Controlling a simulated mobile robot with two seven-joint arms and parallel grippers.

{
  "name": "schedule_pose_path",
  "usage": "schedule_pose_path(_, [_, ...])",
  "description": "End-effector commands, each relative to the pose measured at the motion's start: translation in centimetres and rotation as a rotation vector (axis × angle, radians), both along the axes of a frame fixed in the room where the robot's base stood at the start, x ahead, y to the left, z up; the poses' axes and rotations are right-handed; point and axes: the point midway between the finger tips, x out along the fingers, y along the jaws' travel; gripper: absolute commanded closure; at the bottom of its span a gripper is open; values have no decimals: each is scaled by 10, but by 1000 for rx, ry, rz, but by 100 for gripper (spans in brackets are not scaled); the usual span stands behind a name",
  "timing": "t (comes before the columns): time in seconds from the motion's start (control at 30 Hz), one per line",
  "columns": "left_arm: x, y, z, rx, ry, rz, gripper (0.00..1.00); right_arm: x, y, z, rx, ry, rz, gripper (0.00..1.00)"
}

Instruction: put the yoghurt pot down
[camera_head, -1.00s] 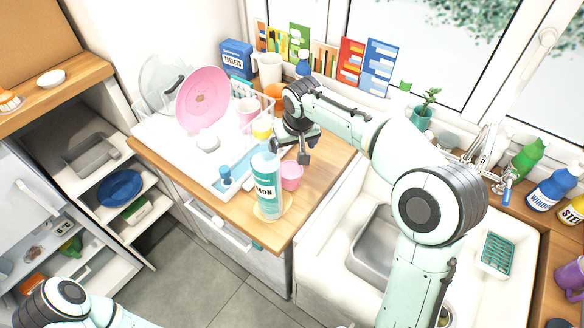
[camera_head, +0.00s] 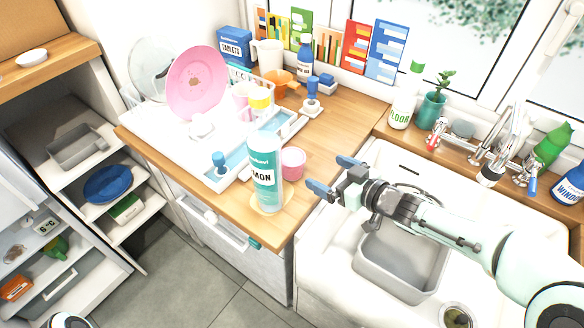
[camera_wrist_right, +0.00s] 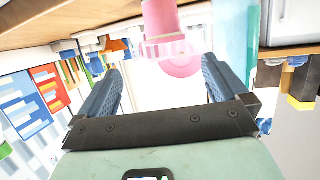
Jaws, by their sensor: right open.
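The pink yoghurt pot (camera_head: 292,163) stands upright on the wooden counter, just behind and right of a teal-labelled bottle (camera_head: 266,178). My right gripper (camera_head: 332,175) is open and empty, to the right of the pot and apart from it, over the counter's edge by the sink. The right wrist view looks upside down. There the pot (camera_wrist_right: 160,22) shows ahead of the spread blue fingers (camera_wrist_right: 160,85), with nothing between them. My left gripper is not in view.
The bottle stands on a round pale mat near the counter's front corner. A white tray (camera_head: 228,180) lies left of the pot, with a pink plate (camera_head: 198,82) in the rack behind. A blue-handled stamp-like item (camera_head: 313,97) stands behind. The sink (camera_head: 345,232) is at right.

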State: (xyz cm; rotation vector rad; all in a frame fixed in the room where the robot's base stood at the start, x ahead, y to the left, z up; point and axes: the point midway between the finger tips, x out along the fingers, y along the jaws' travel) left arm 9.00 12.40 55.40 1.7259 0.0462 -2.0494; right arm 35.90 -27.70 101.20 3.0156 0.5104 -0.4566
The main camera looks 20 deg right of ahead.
Motion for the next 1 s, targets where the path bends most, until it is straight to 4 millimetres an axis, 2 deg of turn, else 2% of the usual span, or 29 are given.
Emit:
schedule_pose_path(0.33, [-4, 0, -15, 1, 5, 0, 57, 57, 21, -20, 1, 1, 3, 0])
schedule_pose_path(0.6, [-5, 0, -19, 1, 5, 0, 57, 75, 29, -26, -1, 1, 2, 0])
schedule_pose_path(0.8, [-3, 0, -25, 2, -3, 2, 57, 100, 45, -36, 1, 1, 3, 0])
schedule_pose_path(1.0, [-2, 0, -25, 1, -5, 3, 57, 114, 49, -38, -1, -1, 2, 0])
